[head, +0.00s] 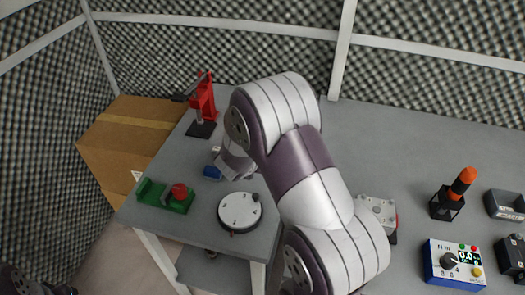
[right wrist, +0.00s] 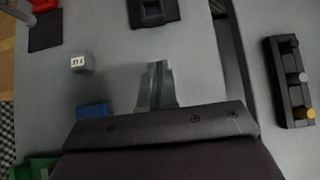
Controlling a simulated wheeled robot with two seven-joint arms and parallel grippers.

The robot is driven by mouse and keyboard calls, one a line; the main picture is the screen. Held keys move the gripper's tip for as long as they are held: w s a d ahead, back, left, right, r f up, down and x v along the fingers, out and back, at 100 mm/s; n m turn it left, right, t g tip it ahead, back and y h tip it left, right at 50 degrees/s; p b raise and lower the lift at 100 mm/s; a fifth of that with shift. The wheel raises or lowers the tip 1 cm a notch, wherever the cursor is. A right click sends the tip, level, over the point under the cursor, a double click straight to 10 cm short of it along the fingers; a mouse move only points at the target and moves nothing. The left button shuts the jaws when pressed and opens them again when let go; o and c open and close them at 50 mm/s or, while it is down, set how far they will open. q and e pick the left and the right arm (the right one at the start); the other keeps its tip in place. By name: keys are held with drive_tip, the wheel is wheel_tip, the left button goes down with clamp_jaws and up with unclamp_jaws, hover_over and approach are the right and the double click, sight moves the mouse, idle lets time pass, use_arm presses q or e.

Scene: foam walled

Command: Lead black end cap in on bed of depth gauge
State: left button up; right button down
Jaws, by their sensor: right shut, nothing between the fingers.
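I cannot make out the black end cap for certain in either view. No thing is clearly the depth gauge; a small pale cube with dark digits on its face (right wrist: 82,63) stands left of my right gripper in the right wrist view. A black block with a recess (right wrist: 152,12) lies ahead, at the top edge. My right gripper (right wrist: 157,68) is shut and empty over the grey table; in the head view my right arm hides most of it. Only a dark part of my left arm shows at the head view's bottom left corner.
A red press (head: 205,95), green fixture with red knob (head: 165,197), small blue block (head: 212,172) and numbered white dial (head: 240,212) share the left table. A metal block (head: 376,211), orange-handled tool (head: 462,183) and blue meter box (head: 440,274) stand right. A cardboard box (head: 115,145) stands left.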

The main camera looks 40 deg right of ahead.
drive_tip(key=x, duration=0.6)
drive_tip(key=shift+w+d+r+p, duration=0.15)
drive_tip(key=shift+w+d+p, duration=0.25)
drive_tip(key=shift+w+d, duration=0.9)
drive_tip(key=shift+d, duration=0.2)
drive_tip(key=shift+w+d, duration=1.05)
drive_tip(key=shift+d, duration=0.2)
